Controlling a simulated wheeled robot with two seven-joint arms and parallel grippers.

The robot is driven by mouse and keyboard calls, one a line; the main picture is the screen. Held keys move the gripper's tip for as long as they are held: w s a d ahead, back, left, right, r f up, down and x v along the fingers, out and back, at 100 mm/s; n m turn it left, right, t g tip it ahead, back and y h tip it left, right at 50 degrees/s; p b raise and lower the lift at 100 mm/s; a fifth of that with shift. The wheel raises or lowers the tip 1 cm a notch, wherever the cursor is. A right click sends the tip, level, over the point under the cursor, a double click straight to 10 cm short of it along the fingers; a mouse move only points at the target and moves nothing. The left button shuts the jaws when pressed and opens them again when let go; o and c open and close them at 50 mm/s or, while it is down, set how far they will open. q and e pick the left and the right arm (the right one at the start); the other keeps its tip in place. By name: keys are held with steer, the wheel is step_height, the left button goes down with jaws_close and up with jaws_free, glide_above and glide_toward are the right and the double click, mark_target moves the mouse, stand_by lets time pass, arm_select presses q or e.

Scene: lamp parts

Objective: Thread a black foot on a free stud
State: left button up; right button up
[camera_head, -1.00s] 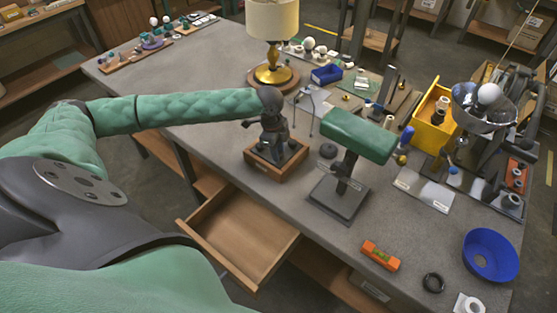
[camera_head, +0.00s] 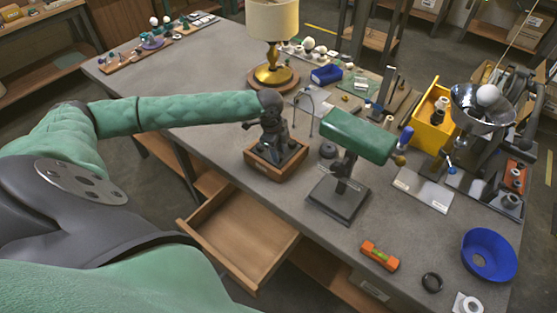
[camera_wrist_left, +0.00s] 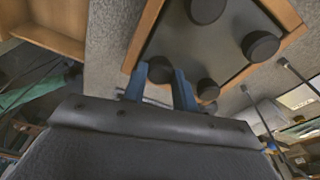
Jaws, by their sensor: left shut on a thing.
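My left gripper (camera_wrist_left: 159,82) is low over a wooden-rimmed block (camera_wrist_left: 290,37) with a grey inner face, and its two blue fingers are shut on a black foot (camera_wrist_left: 160,69). Other round black feet sit on that grey face, one at the top (camera_wrist_left: 206,9), one at the right (camera_wrist_left: 260,46) and one just right of the fingers (camera_wrist_left: 207,89). In the head view the block (camera_head: 262,169) lies on the table below my dark left wrist, which hides most of its top. No bare stud can be made out. My right gripper is not in view.
A green-shaded lamp (camera_head: 357,135) stands close to the right of the block. A brass lamp (camera_head: 273,72) is behind it. An open drawer (camera_head: 240,238) juts out below the front edge. An orange level (camera_head: 380,255) and blue bowl (camera_head: 489,255) lie front right.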

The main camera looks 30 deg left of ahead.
arm_select(q)
steer(key=c, duration=0.4)
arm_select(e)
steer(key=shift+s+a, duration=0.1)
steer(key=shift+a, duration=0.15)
arm_select(q)
steer(key=shift+f, duration=0.1)
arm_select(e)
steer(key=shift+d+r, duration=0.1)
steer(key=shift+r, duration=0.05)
arm_select(q)
steer(key=shift+s+f+p, duration=0.2)
steer(key=shift+p, duration=0.2)
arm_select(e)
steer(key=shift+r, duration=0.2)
